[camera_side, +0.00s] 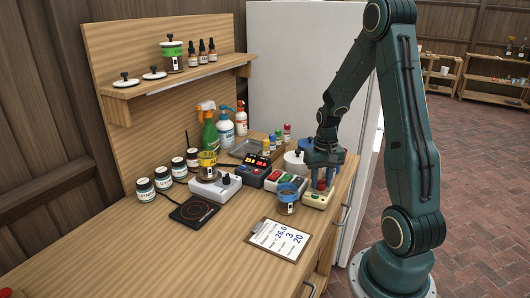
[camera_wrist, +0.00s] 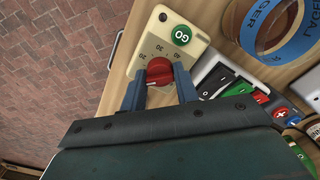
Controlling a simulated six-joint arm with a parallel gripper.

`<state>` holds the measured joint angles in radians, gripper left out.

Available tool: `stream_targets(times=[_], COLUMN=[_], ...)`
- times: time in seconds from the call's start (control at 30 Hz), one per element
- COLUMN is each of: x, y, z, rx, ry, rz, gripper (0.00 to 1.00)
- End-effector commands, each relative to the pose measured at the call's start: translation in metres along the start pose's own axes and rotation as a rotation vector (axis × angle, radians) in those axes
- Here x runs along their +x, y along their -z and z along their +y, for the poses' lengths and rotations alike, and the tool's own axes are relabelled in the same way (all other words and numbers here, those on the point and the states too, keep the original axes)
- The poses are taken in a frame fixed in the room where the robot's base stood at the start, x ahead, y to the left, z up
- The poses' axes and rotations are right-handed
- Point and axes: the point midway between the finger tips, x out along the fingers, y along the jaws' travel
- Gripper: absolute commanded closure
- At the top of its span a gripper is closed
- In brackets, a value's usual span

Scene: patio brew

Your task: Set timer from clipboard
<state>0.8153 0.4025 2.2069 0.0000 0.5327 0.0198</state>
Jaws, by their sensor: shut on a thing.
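The timer (camera_wrist: 153,38) is a cream box with a red dial, a scale of numbers and a green GO button (camera_wrist: 181,35). It sits near the right edge of the wooden bench in the side view (camera_side: 318,196). My gripper (camera_wrist: 160,84) is above it, its blue fingers on either side of the red dial (camera_wrist: 160,71) and shut on it. The dial's exact setting is hard to read. The clipboard (camera_side: 278,241) lies on the bench in front, its sheet showing large figures that look like 26.0, 3 and 20.
A blue-banded jar (camera_side: 287,197) stands close left of the timer. A box with red and green switches (camera_side: 286,179), a scale (camera_side: 215,187) and a dark hot plate (camera_side: 194,210) are farther left. Spray bottles (camera_side: 210,128) stand behind.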

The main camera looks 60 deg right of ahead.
Motion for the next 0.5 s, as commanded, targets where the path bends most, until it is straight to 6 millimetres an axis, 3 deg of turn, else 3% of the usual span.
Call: stream_targets(times=[0.5], x=[-0.0013], y=[0.0007], z=[0.0], rx=[0.489], ry=[0.001], rz=[0.003], gripper=[0.93])
